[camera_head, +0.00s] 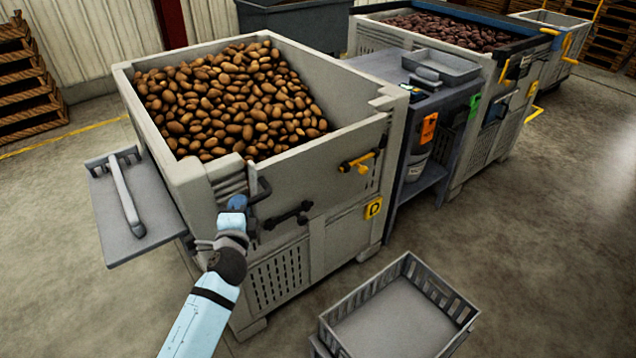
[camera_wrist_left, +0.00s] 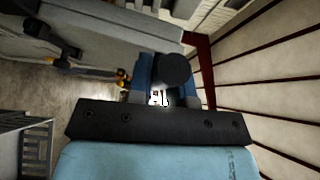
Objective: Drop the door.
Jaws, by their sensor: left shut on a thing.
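The large grey bin (camera_head: 152,140) is full of brown potatoes (camera_head: 225,100). Its front door panel (camera_head: 310,175) stands upright. A dark bar handle (camera_head: 262,190) sticks out at the panel's left end. My left gripper (camera_head: 243,204) is at this handle, shut on it. In the left wrist view, the dark round end of the handle (camera_wrist_left: 173,68) shows between the blue fingers of the left gripper (camera_wrist_left: 166,88). A black latch (camera_head: 290,215) sits on the front, and a yellow-handled latch (camera_head: 357,163) sits at the right. My right gripper is out of view.
An empty grey crate (camera_head: 465,312) stands on the floor at the front. A grey side shelf (camera_head: 125,235) juts out left of the bin. A work table (camera_head: 425,95) and a second bin (camera_head: 375,40) stand to the right. Open floor lies at the right.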

